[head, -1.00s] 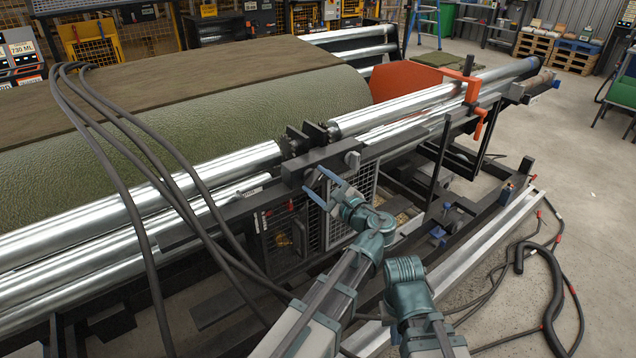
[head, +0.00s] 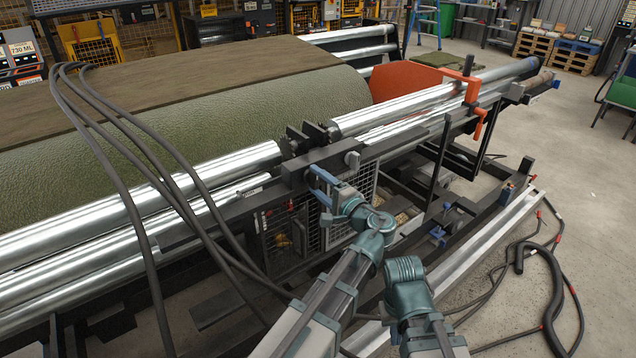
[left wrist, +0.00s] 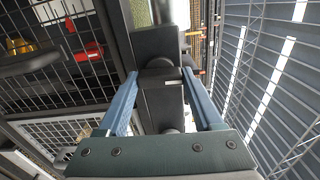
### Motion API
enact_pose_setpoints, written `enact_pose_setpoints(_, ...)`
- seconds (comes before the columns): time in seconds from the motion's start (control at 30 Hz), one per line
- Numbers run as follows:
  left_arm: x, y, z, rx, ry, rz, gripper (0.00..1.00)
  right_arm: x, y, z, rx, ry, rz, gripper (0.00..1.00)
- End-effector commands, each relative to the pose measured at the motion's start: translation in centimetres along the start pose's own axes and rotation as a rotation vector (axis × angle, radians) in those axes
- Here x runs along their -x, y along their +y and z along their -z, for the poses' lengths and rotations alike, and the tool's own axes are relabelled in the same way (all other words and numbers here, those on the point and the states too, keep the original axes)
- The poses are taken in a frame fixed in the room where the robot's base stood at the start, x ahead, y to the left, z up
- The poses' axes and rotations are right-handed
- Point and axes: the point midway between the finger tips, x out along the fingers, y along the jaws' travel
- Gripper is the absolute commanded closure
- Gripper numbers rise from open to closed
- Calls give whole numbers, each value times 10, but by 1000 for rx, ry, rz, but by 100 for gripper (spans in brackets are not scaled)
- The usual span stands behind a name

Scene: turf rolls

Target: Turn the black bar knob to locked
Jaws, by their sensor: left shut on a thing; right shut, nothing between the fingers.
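The black bar knob (left wrist: 162,97) sits between the two blue fingers in the left wrist view, in line with the dark housing. My left gripper (left wrist: 160,80) is shut on the knob, one finger on each side. In the head view my left gripper (head: 314,181) is at the front face of the dark block (head: 325,160) on the roller frame. There the fingers mostly hide the knob, and I cannot read its locked marking. My right gripper is not in view; only part of my right arm shows at the lower middle.
Steel rollers (head: 100,220) run along the frame, beside a large green turf roll (head: 200,120). Black hoses (head: 140,155) drape over the rollers left of the gripper. An orange clamp handle (head: 480,105) stands to the right. Wire mesh (head: 288,228) lies below. Floor at far right is mostly clear.

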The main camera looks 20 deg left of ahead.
Motion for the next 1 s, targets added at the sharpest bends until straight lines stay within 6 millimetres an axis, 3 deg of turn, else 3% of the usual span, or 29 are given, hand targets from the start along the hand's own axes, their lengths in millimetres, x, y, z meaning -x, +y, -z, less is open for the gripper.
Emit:
enact_pose_setpoints(0.73,1,2,-1,75,-1,-5,88,0,0,0,0,0,0,100)
enact_pose_setpoints(0.77,1,2,-1,75,-1,-5,27,0,0,0,0,0,0,100)
enact_pose_setpoints(0.9,1,1,-1,74,-1,-3,3,0,0,0,0,0,0,100)
enact_pose_setpoints(1.0,0,1,-1,73,0,-3,3,0,0,0,0,0,0,100)
